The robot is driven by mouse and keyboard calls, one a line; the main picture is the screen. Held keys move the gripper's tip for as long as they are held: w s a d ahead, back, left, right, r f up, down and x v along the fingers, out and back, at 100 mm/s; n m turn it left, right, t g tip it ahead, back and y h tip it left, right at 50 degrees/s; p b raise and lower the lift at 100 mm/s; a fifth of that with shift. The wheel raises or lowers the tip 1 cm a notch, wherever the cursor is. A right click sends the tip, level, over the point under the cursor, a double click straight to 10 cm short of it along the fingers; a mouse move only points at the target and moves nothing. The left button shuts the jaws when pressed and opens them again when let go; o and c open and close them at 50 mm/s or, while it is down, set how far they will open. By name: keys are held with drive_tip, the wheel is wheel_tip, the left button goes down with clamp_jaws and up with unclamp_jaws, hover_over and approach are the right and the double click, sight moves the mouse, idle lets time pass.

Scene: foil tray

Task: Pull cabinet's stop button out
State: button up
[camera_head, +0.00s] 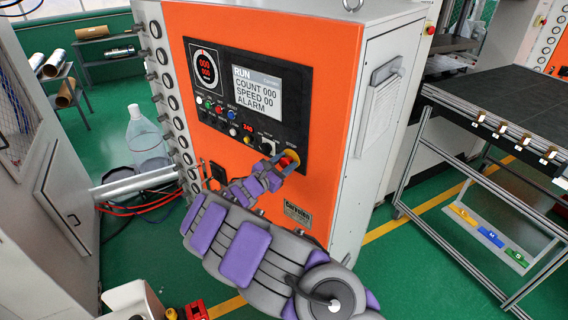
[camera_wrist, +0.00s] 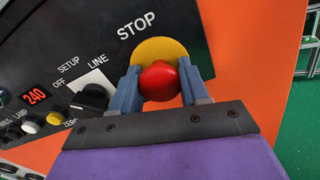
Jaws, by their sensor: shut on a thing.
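The red stop button (camera_wrist: 159,82) sits on a yellow round plate (camera_wrist: 160,50) under the word STOP on the black panel. In the head view the stop button (camera_head: 287,161) is at the lower right of the panel on the orange cabinet (camera_head: 330,75). My gripper (camera_wrist: 162,88) is at the button, one blue-grey finger on each side of it, shut on it. In the head view my gripper (camera_head: 280,165) reaches the panel from below and hides part of the button. I cannot tell how far the button stands out.
A black selector knob (camera_wrist: 91,97) and small coloured buttons lie left of the gripper on the panel. A black worktable (camera_head: 500,100) stands at the right. A clear bottle (camera_head: 145,135) stands left of the cabinet.

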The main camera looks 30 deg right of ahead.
drive_tip(key=shift+w, duration=0.1)
clamp_jaws()
drive_tip(key=shift+s+a+r+b, duration=0.1)
drive_tip(key=shift+s+a+b, duration=0.25)
drive_tip(key=shift+a, duration=0.25)
drive_tip(key=o, duration=0.9)
unclamp_jaws()
drive_tip(key=o, duration=0.4)
drive_tip(key=shift+s+a, duration=0.1)
drive_tip(key=shift+a, duration=0.2)
drive_tip(key=b+v, duration=0.1)
drive_tip(key=v, duration=1.6)
drive_tip(key=shift+a, duration=0.3)
drive_tip(key=shift+a, duration=0.1)
